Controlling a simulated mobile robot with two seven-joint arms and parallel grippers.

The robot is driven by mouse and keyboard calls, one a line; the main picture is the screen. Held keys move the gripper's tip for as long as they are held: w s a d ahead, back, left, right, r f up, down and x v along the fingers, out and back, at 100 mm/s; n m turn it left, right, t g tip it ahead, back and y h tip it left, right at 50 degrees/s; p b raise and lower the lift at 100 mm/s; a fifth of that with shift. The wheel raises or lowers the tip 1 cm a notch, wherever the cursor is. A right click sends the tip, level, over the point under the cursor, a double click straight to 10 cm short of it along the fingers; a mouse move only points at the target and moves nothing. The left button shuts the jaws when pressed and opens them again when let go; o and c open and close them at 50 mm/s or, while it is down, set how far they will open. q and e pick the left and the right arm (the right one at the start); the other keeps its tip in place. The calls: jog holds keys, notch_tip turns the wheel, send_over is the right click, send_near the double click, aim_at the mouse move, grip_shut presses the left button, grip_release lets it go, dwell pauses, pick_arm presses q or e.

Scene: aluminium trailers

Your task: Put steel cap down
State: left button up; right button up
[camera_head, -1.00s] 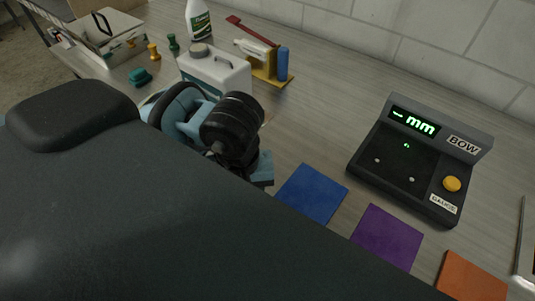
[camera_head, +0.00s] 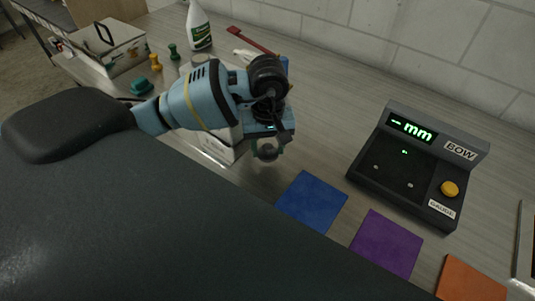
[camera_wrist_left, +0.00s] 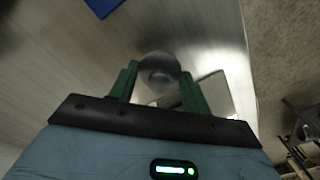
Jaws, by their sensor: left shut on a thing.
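The steel cap (camera_wrist_left: 158,68) is a round, grey, shiny piece between the two green fingers of my left gripper (camera_wrist_left: 159,80) in the left wrist view. My left gripper (camera_head: 267,147) is shut on it. In the head view the cap (camera_head: 268,153) shows small and dark at the fingertips, above the bench and up and left of the blue square (camera_head: 311,201). The gripper partly hides it. My right gripper is not in view.
A purple square (camera_head: 386,243) and an orange square (camera_head: 471,279) lie right of the blue one. A black bow gauge (camera_head: 408,180) stands at right. A white jug (camera_head: 222,147) is partly hidden behind my arm. A spray bottle (camera_head: 199,28) stands at the back.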

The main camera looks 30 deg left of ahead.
aim_at(268, 155)
pick_arm(q)
jog(key=shift+f+p, duration=0.3)
jog(key=shift+f, duration=1.45)
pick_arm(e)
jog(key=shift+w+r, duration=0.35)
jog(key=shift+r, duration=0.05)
pick_arm(q)
jog(key=shift+f, duration=0.15)
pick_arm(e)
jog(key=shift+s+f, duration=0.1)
pick_arm(q)
jog(key=shift+f, duration=0.1)
jog(key=o, duration=0.9)
jog(key=shift+o, duration=0.2)
